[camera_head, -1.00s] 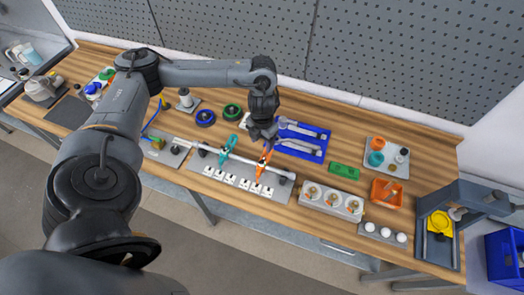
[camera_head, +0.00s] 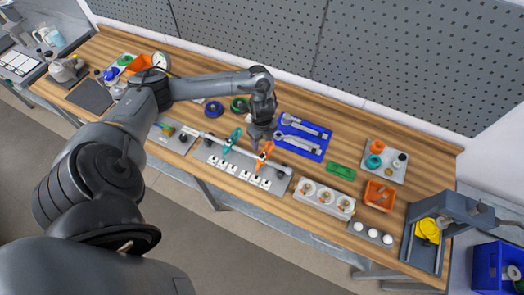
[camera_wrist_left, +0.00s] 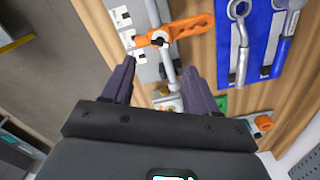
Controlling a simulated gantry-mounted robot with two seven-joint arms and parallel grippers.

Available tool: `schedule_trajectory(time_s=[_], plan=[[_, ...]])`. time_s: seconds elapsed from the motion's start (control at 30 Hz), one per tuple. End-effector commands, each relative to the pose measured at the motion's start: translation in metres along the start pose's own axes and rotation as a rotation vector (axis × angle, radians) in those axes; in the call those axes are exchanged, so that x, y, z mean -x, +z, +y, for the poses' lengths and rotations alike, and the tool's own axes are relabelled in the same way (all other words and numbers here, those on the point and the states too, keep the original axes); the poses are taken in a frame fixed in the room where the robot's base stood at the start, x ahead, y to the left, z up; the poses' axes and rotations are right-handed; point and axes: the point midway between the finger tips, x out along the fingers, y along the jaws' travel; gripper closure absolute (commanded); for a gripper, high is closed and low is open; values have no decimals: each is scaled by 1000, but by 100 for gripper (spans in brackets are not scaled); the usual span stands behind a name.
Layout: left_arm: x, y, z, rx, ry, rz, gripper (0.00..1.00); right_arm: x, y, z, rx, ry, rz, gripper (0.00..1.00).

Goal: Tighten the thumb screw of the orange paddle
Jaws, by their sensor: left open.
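The orange paddle (camera_head: 265,150) sits on a pale metal shaft (camera_head: 215,139) over a grey plate near the bench front. In the left wrist view the orange paddle (camera_wrist_left: 190,27) lies beyond the fingertips, its hub around the shaft (camera_wrist_left: 168,65). The thumb screw is too small to tell apart from the hub. My left gripper (camera_head: 262,141) is above and beside the paddle. In the wrist view the left gripper (camera_wrist_left: 160,75) has its fingers spread, with nothing held between them. My right gripper is in neither view.
A teal paddle (camera_head: 232,138) sits on the same shaft to the left. A blue tray (camera_head: 305,151) with wrenches lies just right of my gripper. A green block (camera_head: 341,171) and a white block with round sockets (camera_head: 325,207) stand farther right.

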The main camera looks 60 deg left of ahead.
Motion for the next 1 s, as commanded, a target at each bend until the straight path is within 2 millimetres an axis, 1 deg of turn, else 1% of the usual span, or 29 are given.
schedule_trajectory(time_s=[0.03, 0.07, 0.17, 0.3, 0.5, 0.7, 1.0], plan=[[-10, 0, 1, 3, 3, 2, 41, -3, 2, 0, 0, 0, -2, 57], [-15, 0, 2, 3, 4, 2, 41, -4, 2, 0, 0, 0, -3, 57], [-29, 0, 1, 3, 2, 1, 41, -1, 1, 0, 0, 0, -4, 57], [-52, 0, 1, 3, 3, 2, 41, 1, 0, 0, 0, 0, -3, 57], [-77, 0, 0, 1, 1, 0, 41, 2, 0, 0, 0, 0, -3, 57], [-89, 0, 0, -1, 0, 0, 41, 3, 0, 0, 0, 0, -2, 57], [-91, 0, 0, -1, -1, -1, 41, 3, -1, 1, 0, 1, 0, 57]])
